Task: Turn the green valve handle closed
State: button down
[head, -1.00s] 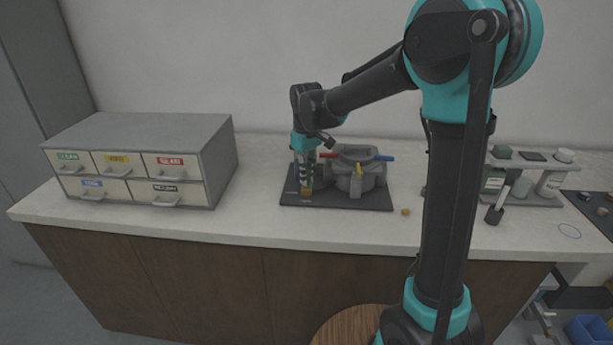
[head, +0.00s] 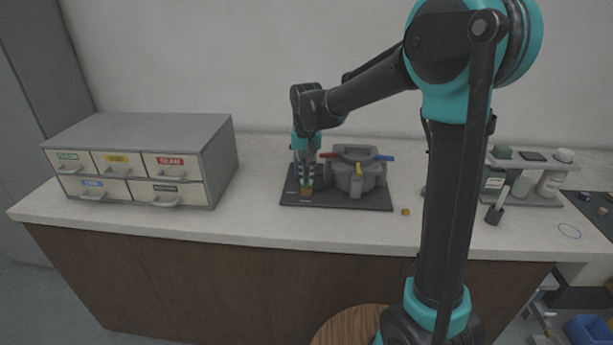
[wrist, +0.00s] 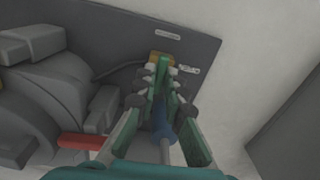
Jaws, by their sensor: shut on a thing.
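The green valve handle (wrist: 163,68) shows in the wrist view as a narrow green bar between my fingertips, above a small brass-coloured valve body (wrist: 161,57). The valve sits near the edge of the dark base plate (wrist: 205,48). My gripper (wrist: 162,78) points down at it and is shut on the handle. In the head view my gripper (head: 306,183) is at the left part of the plate, and the brass part (head: 306,192) shows just below it. The handle's exact angle is partly hidden by the fingers.
The grey press (head: 355,178) with red, blue and yellow levers stands close to the right of my gripper. A drawer cabinet (head: 140,160) is at the left. A small brass piece (head: 406,212) lies right of the plate. A bottle rack (head: 525,180) stands farther right.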

aim_at(307, 180)
jog(key=shift+m, duration=0.3)
jog(key=c, duration=1.6)
grip_release()
notch_tip(307, 180, up, 12)
